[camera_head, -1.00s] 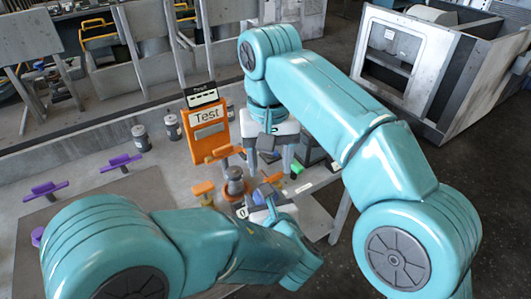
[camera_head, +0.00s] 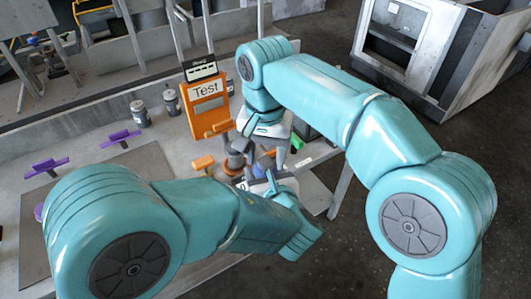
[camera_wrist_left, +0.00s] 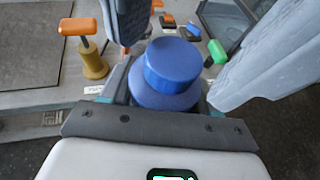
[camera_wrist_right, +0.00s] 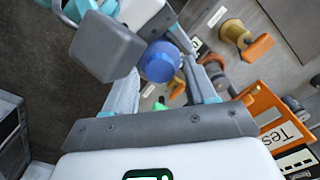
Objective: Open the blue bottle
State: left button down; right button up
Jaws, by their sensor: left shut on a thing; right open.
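The blue bottle (camera_wrist_left: 165,98) has a round blue cap (camera_wrist_left: 172,62) on top, seen from above in the left wrist view. My left gripper (camera_wrist_left: 164,92) is shut on the bottle's body, with its fingers low on either side. The bottle also shows in the right wrist view (camera_wrist_right: 160,63), partly hidden by a dark grey finger block. My right gripper (camera_wrist_right: 165,75) is open just above the bottle, with its fingers apart on either side of the cap. I cannot tell whether they touch it. In the head view the arms mostly hide the bottle.
An orange "Test" sign (camera_head: 207,103) stands behind the grippers. An orange-handled part (camera_wrist_left: 92,55) stands beside the bottle. Purple-handled parts (camera_head: 120,137) and dark canisters (camera_head: 141,115) are on the left of the table. A green piece (camera_wrist_left: 216,51) lies on the right.

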jog(key=shift+f, duration=0.1)
grip_shut()
jog(key=n, duration=0.5)
jog(key=shift+n, duration=0.4)
jog(key=n, duration=0.7)
jog(key=shift+o, duration=0.2)
grip_release()
